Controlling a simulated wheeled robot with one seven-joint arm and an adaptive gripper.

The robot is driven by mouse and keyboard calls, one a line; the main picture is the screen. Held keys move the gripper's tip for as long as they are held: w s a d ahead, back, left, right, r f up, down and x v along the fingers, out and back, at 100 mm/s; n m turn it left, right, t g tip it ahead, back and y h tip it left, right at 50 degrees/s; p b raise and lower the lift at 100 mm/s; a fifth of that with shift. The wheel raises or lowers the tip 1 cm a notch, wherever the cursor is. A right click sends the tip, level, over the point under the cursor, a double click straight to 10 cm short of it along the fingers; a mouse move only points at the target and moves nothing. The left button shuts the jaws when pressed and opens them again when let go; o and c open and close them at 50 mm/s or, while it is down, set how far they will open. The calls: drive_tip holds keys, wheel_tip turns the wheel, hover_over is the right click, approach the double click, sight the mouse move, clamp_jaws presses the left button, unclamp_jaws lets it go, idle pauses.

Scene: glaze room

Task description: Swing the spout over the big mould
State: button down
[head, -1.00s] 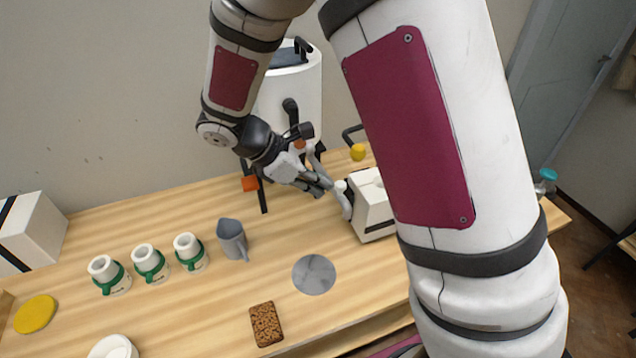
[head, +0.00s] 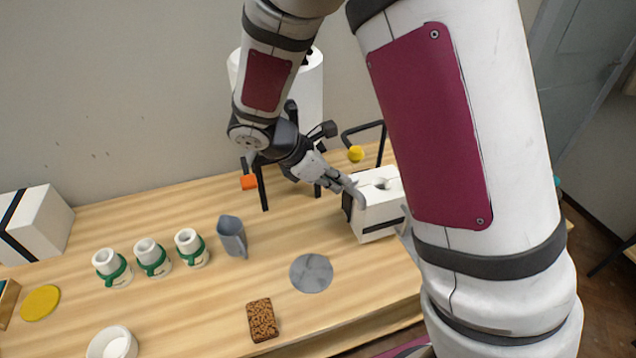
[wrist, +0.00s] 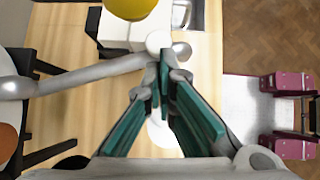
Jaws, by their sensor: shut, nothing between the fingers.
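The white mould block (head: 378,216) with a round hole in its top stands on the right of the bench. It also shows in the wrist view (wrist: 118,30), partly hidden. The spout is a silver pipe (wrist: 95,76) running from the left to a rounded end by a white knob (wrist: 159,42), close to the block. In the head view my gripper largely hides the spout. My gripper (head: 358,197) is shut and empty, its fingertips (wrist: 162,76) at the pipe near the knob; contact is unclear. The white tank (head: 310,85) stands behind my arm.
A black handle with a yellow knob (head: 356,153) is behind the block. A white box (head: 38,222) is far left.

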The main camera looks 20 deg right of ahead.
sight(352, 177)
drive_tip(key=shift+w+d, duration=0.2)
drive_tip(key=shift+d, duration=0.7)
drive_tip(key=shift+w+d, duration=0.15)
drive_tip(key=shift+d, duration=0.7)
drive_tip(key=shift+a, duration=0.1)
